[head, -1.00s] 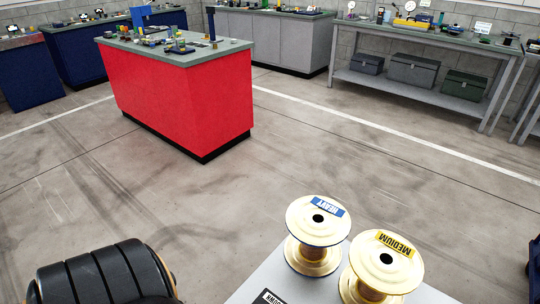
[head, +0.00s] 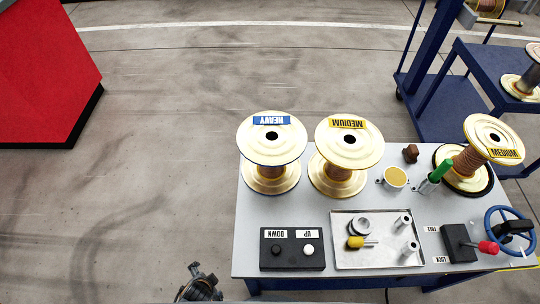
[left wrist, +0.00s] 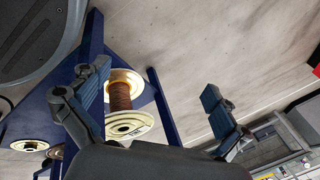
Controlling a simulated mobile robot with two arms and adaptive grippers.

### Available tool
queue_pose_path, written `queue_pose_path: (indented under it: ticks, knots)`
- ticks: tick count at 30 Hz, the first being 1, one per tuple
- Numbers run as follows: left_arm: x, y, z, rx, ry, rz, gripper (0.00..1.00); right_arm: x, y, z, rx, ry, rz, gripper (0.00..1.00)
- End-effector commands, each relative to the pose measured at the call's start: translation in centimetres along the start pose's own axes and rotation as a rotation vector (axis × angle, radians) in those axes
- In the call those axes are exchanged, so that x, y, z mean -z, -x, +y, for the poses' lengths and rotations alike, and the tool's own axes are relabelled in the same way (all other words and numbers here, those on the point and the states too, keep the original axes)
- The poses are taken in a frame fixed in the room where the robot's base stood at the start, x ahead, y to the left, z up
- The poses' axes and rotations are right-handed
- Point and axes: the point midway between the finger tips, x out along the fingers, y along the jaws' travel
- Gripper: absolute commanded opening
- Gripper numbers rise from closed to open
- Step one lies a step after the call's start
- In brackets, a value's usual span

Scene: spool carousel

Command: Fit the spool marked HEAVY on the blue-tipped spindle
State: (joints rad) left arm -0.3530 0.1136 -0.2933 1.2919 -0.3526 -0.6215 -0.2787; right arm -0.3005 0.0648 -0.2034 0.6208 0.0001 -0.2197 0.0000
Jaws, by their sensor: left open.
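The spool marked HEAVY (head: 271,137) stands upright at the back left of a grey table (head: 256,217) in the head view. It has gold flanges, a blue label and a dark centre hole. No gripper touches it. My left gripper (left wrist: 152,105) is open in the left wrist view. Beyond its fingers there is a copper-wound spool (left wrist: 122,95) by a blue frame, apart from the fingers. A dark part, probably of my left gripper (head: 200,285), shows at the bottom edge of the head view. I see no blue-tipped spindle. My right gripper is not in view.
The MEDIUM spool (head: 349,142) stands close right of HEAVY. A tilted yellow-labelled spool (head: 480,150) is farther right. A button box (head: 291,249), a parts tray (head: 345,258) and a blue handwheel (head: 497,213) line the front. A blue cart (head: 468,62) stands behind.

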Motion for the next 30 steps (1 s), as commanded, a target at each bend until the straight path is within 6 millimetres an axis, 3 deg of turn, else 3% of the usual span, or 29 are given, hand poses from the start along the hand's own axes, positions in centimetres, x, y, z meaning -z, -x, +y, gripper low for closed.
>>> queue_pose_path:
  ticks: [1, 5, 7, 9, 12, 18, 21, 26, 30]
  knots:
    - [2.1, 1.2, -2.0, 0.054, -0.064, 0.021, 1.0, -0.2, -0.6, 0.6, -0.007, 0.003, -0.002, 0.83]
    - [7.0, 5.8, -7.6, 0.232, -0.276, 0.042, 1.0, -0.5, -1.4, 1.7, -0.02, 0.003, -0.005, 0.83]
    - [10.3, 9.2, -10.8, 0.388, -0.482, 0.044, 1.0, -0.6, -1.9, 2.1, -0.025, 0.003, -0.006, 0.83]
    - [13.2, 11.8, -12.7, 0.538, -0.71, 0.029, 1.0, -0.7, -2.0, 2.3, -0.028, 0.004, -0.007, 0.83]
    - [17.6, 15.1, -14.1, 0.755, -1.043, -0.011, 1.0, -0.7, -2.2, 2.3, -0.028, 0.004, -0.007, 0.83]
    - [24.9, 21.0, -13.1, 1.158, -1.614, -0.16, 1.0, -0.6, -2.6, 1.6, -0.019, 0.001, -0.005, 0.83]
    - [27.2, 23.1, -11.8, 1.306, -1.799, -0.242, 1.0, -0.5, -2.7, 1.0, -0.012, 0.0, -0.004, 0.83]
    - [29.1, 24.8, -10.5, 1.441, -1.951, -0.333, 1.0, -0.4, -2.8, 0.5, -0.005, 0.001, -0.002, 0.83]
    - [30.6, 24.8, -11.0, 1.471, -1.979, -0.358, 1.0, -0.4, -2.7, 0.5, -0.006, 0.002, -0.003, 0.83]
